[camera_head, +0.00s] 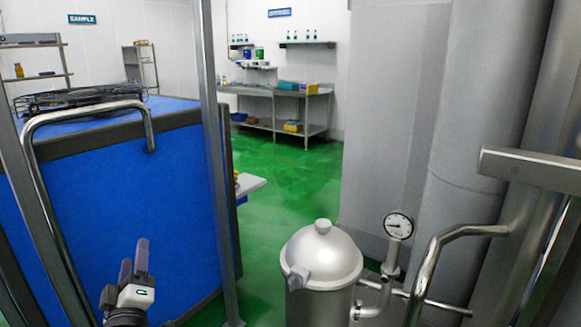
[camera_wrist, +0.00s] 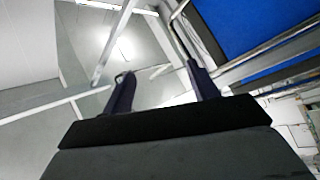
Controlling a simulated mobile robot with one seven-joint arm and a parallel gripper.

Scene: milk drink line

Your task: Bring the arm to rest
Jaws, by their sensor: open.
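My gripper (camera_head: 134,262) is at the lower left of the head view, in front of a blue panel. Its fingers point upward. In the wrist view my gripper (camera_wrist: 160,85) has its two fingers spread apart, with nothing between them. No held object shows in either view.
A blue cabinet (camera_head: 130,205) with a bent metal handle (camera_head: 88,107) fills the left. A steel post (camera_head: 215,150) stands beside it. A silver domed vessel (camera_head: 322,258) with a gauge (camera_head: 398,226) and pipes is at the lower right. Green floor (camera_head: 290,180) lies open in the middle.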

